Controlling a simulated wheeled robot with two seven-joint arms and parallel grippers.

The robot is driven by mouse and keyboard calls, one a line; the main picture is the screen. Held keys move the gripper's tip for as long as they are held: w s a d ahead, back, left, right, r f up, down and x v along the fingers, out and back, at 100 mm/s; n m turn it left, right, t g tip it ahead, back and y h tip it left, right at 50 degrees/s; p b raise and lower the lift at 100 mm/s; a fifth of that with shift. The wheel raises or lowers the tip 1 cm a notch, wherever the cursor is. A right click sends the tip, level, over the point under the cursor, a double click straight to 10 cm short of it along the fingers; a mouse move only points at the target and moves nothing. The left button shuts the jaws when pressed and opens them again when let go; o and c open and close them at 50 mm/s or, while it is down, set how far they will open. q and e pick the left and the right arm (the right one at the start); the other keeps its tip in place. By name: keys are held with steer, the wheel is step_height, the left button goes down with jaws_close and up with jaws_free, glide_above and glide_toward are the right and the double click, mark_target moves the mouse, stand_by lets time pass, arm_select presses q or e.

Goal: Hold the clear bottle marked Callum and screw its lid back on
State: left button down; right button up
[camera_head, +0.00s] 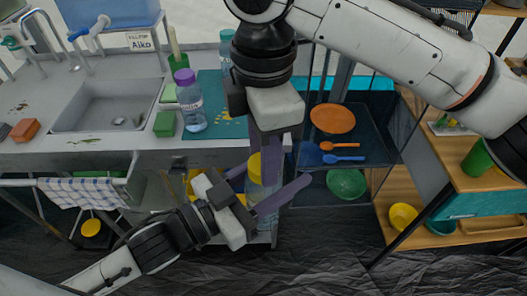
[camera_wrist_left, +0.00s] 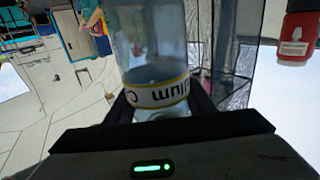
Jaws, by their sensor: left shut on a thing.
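A clear bottle (camera_head: 264,193) is gripped upright by my left gripper (camera_head: 268,187), low in front of the counter. In the left wrist view the bottle (camera_wrist_left: 152,50) has a white label with a yellow edge; its upside-down lettering seems to read Callum. A yellow lid (camera_head: 254,167) shows at the bottle's top, partly hidden by a finger of my right gripper (camera_head: 270,155). The right gripper points straight down over the lid. Its fingers are seen edge-on, so I cannot tell whether they grip. Whether the lid is seated is hidden.
A purple-lidded bottle (camera_head: 190,112) and a teal-lidded bottle (camera_head: 226,46) stand on the counter behind, near a green sponge (camera_head: 165,124) and the sink (camera_head: 108,105). A dark shelf with an orange plate (camera_head: 332,118) is at right. A wooden shelf stands further right.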

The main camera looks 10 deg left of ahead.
steer(key=m, duration=0.4)
steer(key=shift+m, duration=0.3)
steer(key=m, duration=0.4)
steer(key=shift+m, duration=0.3)
steer(key=m, duration=1)
steer(key=o, duration=1.3)
steer(key=shift+c, duration=0.2)
step_height(320, 180, up, 12)
steer(key=shift+f, duration=0.1)
